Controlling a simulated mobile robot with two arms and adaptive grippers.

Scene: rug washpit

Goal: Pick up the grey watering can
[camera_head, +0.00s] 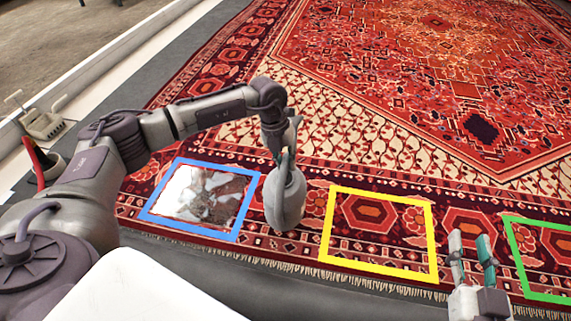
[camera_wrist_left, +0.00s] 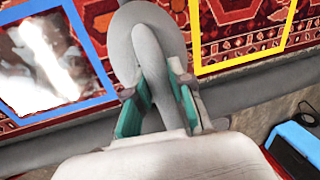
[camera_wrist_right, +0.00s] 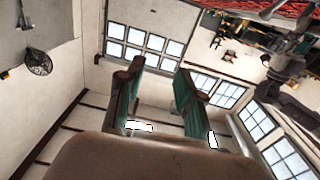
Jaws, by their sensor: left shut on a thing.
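The grey watering can (camera_head: 284,203) stands on or just above the rug, between the blue and yellow frames; I cannot tell whether it touches. My left gripper (camera_head: 284,155) is above it and shut on its handle. In the left wrist view the can (camera_wrist_left: 127,45) shows its rounded body, and its handle lies between the green pads of my left gripper (camera_wrist_left: 160,105). My right gripper (camera_head: 471,262) is empty near the rug's fringe, its fingers apart. In the right wrist view my right gripper (camera_wrist_right: 155,95) shows a wide gap between its fingers.
A patterned red rug (camera_head: 400,60) covers the floor. A blue frame (camera_head: 190,230) around a shiny, mottled patch lies left of the can. A yellow frame (camera_head: 378,267) lies right of it, and a green frame (camera_head: 545,296) lies further right. A red-and-dark object (camera_head: 40,160) stands at the far left.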

